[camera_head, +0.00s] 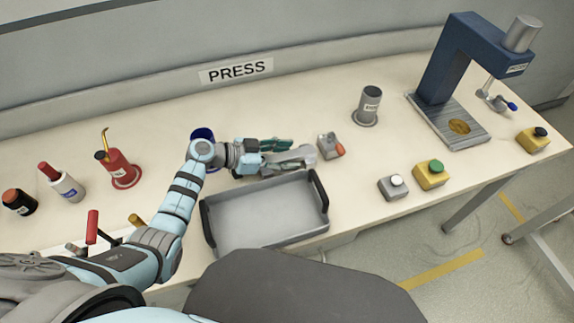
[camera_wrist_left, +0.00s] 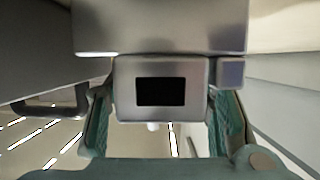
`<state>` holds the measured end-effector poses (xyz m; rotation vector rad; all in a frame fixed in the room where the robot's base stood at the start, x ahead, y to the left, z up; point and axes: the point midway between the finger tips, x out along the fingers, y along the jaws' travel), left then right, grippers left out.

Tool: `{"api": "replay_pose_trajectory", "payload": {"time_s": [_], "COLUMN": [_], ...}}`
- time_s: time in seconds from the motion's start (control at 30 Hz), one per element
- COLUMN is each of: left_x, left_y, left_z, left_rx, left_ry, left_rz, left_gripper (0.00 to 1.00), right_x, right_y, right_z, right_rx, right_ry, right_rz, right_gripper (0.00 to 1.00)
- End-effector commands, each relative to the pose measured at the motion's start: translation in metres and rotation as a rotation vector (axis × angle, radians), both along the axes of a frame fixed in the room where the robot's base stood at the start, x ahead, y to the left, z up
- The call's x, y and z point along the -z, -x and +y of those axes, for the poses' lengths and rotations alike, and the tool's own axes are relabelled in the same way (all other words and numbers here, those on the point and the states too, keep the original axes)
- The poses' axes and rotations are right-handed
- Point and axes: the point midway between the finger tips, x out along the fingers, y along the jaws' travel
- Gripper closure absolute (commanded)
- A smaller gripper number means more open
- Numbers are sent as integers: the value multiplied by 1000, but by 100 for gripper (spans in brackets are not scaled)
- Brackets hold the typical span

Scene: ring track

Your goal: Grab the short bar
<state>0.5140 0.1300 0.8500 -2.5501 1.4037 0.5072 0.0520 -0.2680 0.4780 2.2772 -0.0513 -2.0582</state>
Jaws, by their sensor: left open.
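My left gripper (camera_head: 290,147) reaches to the right over the table, just behind the grey tray, with its green fingers open. A pale grey elongated piece (camera_head: 292,160) shows at the fingers on their near side. I cannot tell for sure whether it is the short bar. In the left wrist view a metallic grey block (camera_wrist_left: 190,72) with a dark rectangular opening shows between the spread fingers of the left gripper (camera_wrist_left: 160,115). Contact with the fingers cannot be told. My right gripper is not in view.
The grey tray (camera_head: 322,208) with black handles looks empty. A grey block with a red knob (camera_head: 329,147) stands right of the gripper. A dark blue cup (camera_head: 203,133) is partly hidden behind my arm. A blue press (camera_head: 447,70), grey holder (camera_head: 369,103) and button boxes (camera_head: 431,175) stand farther right.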

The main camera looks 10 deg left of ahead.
Motion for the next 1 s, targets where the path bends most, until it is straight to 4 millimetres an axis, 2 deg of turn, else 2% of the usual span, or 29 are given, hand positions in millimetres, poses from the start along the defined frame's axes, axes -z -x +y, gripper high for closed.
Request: {"api": "replay_pose_trajectory", "payload": {"time_s": [0.17,0.2,0.5,0.8,0.93,1.0], "left_x": [-2,-2,-2,-5,-19,-35], "left_y": [-1,-1,-1,-1,-1,-1], "left_z": [-1,-1,-1,-1,-1,-1], "left_rx": [0,0,0,1,2,2], "left_ry": [0,0,0,-1,-2,-2], "left_rz": [-1,-1,-1,-2,-3,-4], "left_gripper": [52,55,100,100,100,100], "right_x": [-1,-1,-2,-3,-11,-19], "right_y": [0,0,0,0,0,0], "right_z": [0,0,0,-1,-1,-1], "right_rx": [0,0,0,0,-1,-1], "right_ry": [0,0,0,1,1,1], "right_rz": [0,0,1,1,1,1], "right_gripper": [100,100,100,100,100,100]}}
